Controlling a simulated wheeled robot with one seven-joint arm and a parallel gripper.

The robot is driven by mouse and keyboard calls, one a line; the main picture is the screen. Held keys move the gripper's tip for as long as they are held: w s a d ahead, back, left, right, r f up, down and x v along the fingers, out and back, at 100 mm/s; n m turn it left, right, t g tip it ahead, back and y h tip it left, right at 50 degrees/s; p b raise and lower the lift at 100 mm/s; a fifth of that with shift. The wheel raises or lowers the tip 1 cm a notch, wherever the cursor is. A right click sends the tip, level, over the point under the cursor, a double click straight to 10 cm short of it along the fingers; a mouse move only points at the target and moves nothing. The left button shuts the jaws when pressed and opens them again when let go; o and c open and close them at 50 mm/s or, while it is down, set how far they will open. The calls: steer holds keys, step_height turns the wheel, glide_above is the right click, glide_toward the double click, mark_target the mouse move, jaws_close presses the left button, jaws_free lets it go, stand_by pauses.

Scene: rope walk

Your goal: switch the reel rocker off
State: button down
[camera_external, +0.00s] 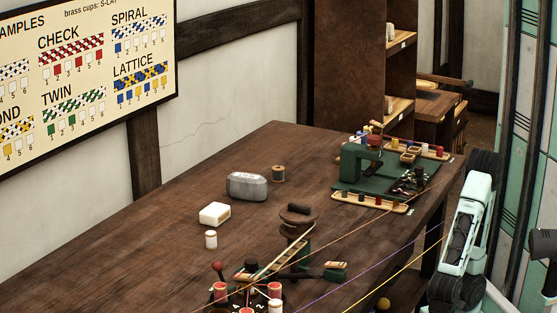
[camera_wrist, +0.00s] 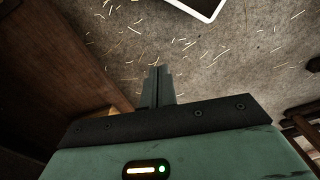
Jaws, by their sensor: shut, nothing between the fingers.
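A dark wooden reel (camera_external: 299,212) stands near the middle of the table in the external view, on a dark green stand. I cannot make out its rocker or the rocker's position; it is too small or hidden. My gripper (camera_wrist: 158,86) shows in the wrist view with its two grey fingers together and nothing between them. It hangs over the floor (camera_wrist: 165,55), away from the reel. In the external view my arm is at the right edge beside the table, and the gripper itself cannot be made out.
The table (camera_external: 150,245) holds a green machine (camera_external: 359,165), a grey tin (camera_external: 247,186), a white block (camera_external: 214,213) and a twine spool (camera_external: 278,173). Coloured strands cross its front right. A brown wooden side (camera_wrist: 70,60) and a white-framed dark panel (camera_wrist: 205,8) border the floor.

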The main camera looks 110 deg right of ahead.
steer(key=w+r+m+p, duration=0.3)
steer(key=w+r+p, duration=0.2)
steer(key=r+p, duration=0.8)
step_height(320, 180, up, 29)
steer(key=m+g+y+p, duration=0.15)
steer(key=m+p, duration=1.15)
steer(key=p, duration=2)
glide_above(339, 264)
steer(key=w+d, duration=0.3)
steer(key=shift+a+r, duration=0.15)
steer(key=shift+s, duration=0.1)
steer(key=p+x, duration=0.1)
steer(key=x, duration=1.3)
steer(key=shift+s+p, duration=0.2)
steer(key=shift+p, duration=0.1)
steer(key=shift+h, duration=0.25)
